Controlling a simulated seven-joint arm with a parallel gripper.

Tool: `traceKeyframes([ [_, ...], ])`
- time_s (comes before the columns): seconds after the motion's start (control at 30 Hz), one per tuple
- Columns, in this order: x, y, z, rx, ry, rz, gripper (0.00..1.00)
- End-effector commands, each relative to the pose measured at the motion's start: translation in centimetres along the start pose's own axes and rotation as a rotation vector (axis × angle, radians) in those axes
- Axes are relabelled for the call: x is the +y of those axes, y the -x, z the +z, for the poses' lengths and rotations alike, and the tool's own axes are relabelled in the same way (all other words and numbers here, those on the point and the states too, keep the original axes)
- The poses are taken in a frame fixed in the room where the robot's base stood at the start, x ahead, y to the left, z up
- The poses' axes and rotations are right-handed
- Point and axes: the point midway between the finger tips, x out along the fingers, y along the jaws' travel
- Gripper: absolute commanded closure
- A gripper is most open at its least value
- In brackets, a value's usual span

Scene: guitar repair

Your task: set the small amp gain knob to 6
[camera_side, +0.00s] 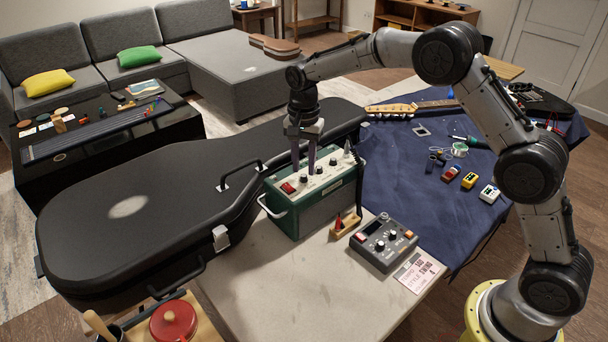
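The small amp (322,213) is a green box with a pale top panel, standing on the worktable. Its panel carries several black knobs, a red switch (288,188) and a pale pointed part at the right end. My gripper (304,173) points straight down over the panel, its two dark fingers visibly apart. The fingertips are close to a black knob (304,178) near the middle of the row, just right of the red switch. I cannot tell whether they touch it. The knob labels and pointer marks are too small to read, so the gain setting cannot be told.
A black guitar case (130,208) lies along the amp's left side. A grey pedal box (383,244) with knobs and a printed card (418,273) sit at front right. A small wooden stand (345,224) is close by. Small coloured pedals lie on the blue cloth (400,176).

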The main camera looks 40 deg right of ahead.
Motion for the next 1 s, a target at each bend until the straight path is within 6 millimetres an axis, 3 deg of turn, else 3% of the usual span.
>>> traceKeyframes([
  [1.0,0.0,-1.9,0.0,-0.001,0.0,0.001,0.66],
])
